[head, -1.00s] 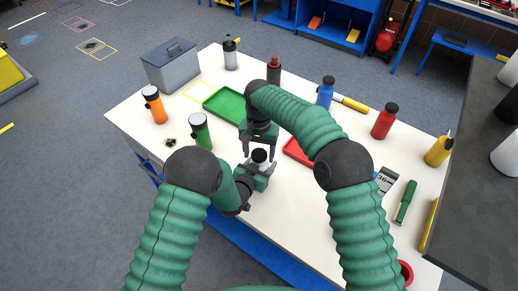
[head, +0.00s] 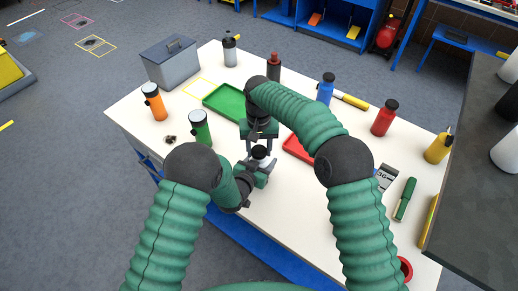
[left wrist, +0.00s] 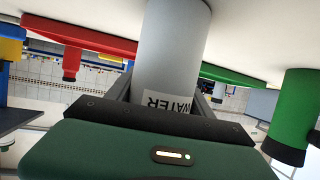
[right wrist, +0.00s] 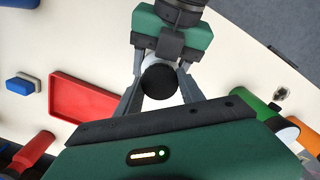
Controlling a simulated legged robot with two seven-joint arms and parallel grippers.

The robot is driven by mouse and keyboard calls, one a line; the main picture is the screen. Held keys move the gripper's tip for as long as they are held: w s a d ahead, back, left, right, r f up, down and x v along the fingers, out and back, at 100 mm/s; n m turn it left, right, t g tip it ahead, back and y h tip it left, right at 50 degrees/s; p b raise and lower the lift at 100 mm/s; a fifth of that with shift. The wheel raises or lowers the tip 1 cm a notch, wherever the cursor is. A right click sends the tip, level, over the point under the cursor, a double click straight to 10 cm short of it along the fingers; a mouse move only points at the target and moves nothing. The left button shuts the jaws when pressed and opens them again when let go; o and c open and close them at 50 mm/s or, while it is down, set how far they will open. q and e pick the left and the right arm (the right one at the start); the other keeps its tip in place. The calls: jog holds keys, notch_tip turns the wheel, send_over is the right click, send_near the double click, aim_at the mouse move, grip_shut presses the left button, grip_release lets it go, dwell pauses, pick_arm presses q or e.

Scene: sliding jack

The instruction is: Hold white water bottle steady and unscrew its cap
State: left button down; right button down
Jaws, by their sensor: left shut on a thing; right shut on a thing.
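The white water bottle (left wrist: 172,55) stands near the table's front edge, its "WATER" label upside down in the left wrist view. In the head view the bottle (head: 259,162) is mostly hidden between my grippers. My left gripper (head: 258,171) is shut on the bottle's body from the front. The black cap (right wrist: 160,84) tops the bottle; it also shows in the head view (head: 259,152). My right gripper (right wrist: 159,88) comes from above with one finger on each side of the cap, shut on it. Whether the cap has turned cannot be told.
A green tray (head: 211,103) and a red tray (head: 289,146) lie nearby. A green bottle (head: 199,128) and an orange bottle (head: 154,102) stand left. Blue (head: 326,88) and red (head: 384,118) bottles stand behind to the right.

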jog(key=c, duration=0.7)
grip_release()
jog(key=shift+r, duration=0.1)
notch_tip(320, 180, up, 4)
jog(key=shift+r, duration=0.15)
notch_tip(320, 180, up, 3)
jog(key=m, duration=0.3)
jog(key=shift+c, duration=0.5)
notch_tip(320, 180, down, 8)
jog(key=shift+r, duration=0.25)
